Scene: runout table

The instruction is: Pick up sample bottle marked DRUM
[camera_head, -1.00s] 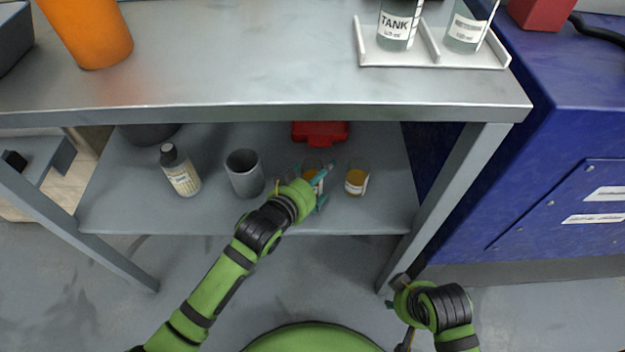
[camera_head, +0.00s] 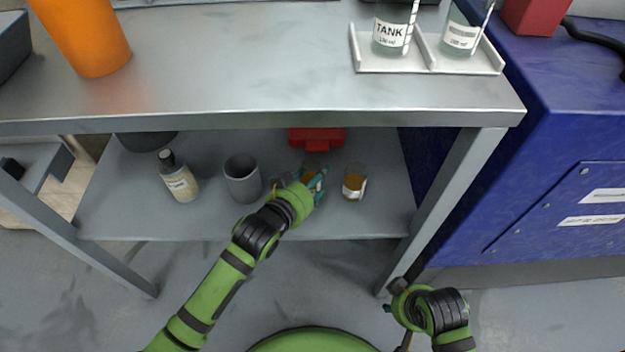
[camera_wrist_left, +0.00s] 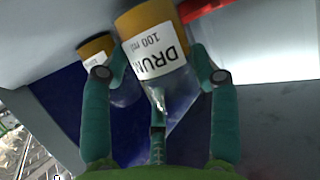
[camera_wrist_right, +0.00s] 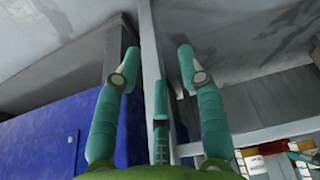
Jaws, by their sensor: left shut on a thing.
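The sample bottle marked DRUM (camera_wrist_left: 152,48) has an amber band and a white label in the left wrist view. My left gripper (camera_wrist_left: 160,72) is shut on it, with one teal finger on each side. In the head view my left gripper (camera_head: 313,181) is at the lower shelf, and the bottle (camera_head: 309,175) is mostly hidden by it. I cannot tell whether the bottle touches the shelf. My right gripper (camera_wrist_right: 158,65) is open and empty in the right wrist view. In the head view the right arm is low, in front of the table's right leg.
A second amber bottle (camera_head: 354,182) stands just right of my left gripper. A grey cup (camera_head: 242,178), a dark-capped bottle (camera_head: 178,177) and a red case (camera_head: 316,138) share the lower shelf (camera_head: 120,215). The tabletop edge (camera_head: 300,118) overhangs it. A white rack (camera_head: 427,68) holds two bottles above.

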